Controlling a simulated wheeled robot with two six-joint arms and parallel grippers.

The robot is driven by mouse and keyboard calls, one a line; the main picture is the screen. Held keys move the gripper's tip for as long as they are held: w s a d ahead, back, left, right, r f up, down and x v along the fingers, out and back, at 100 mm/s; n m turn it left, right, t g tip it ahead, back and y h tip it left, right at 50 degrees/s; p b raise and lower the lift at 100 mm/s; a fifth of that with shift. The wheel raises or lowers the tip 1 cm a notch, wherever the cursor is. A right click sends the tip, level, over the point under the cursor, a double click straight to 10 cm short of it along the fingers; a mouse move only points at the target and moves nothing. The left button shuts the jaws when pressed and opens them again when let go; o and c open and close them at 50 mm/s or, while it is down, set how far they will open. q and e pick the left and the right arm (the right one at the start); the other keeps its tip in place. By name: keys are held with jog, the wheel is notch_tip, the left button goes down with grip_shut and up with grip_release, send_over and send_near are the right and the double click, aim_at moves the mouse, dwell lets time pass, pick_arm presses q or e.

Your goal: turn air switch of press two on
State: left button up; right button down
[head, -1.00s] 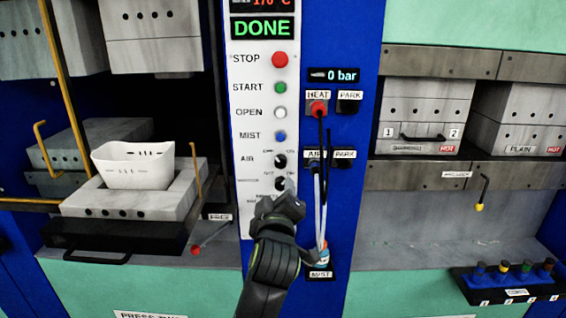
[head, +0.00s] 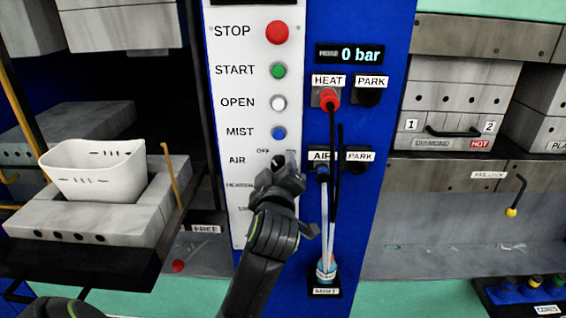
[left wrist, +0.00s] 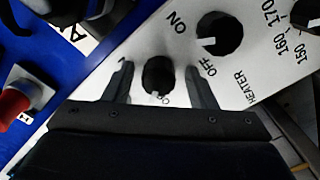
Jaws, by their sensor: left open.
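The air switch is a round black knob (left wrist: 158,75) on the white panel of the press. In the left wrist view it sits between the two fingers of my open left gripper (left wrist: 157,85), with a gap visible on each side. Its white mark faces the gripper's palm, beside a partly covered label. In the head view my left gripper (head: 278,176) is in front of the panel at the AIR row and hides most of the knob. My right gripper is not in view.
The heater knob (left wrist: 220,38) is just beside the right finger. Cables (head: 326,215) hang close to the gripper's right from the HEAT and AIR sockets. The STOP button (head: 278,33), START button (head: 278,70) and MIST button (head: 279,133) are above. A white bin (head: 95,175) stands left.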

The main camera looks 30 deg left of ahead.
pick_arm(q)
jog(key=shift+s+d+r, duration=0.1)
jog(key=shift+s, duration=0.05)
jog(key=c, duration=1)
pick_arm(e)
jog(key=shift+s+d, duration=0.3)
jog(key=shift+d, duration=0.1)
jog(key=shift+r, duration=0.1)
pick_arm(q)
jog(key=shift+r+m+p, duration=0.15)
jog(key=shift+m+p, duration=0.75)
jog(key=shift+m, duration=0.1)
jog(key=m+p, duration=0.1)
jog(key=m, duration=0.1)
jog(key=shift+m+p, duration=0.3)
jog(key=shift+p, duration=0.1)
jog(key=m+p, duration=0.3)
jog(key=m, duration=0.2)
jog(key=shift+m+p, duration=0.75)
jog(key=shift+m, duration=0.35)
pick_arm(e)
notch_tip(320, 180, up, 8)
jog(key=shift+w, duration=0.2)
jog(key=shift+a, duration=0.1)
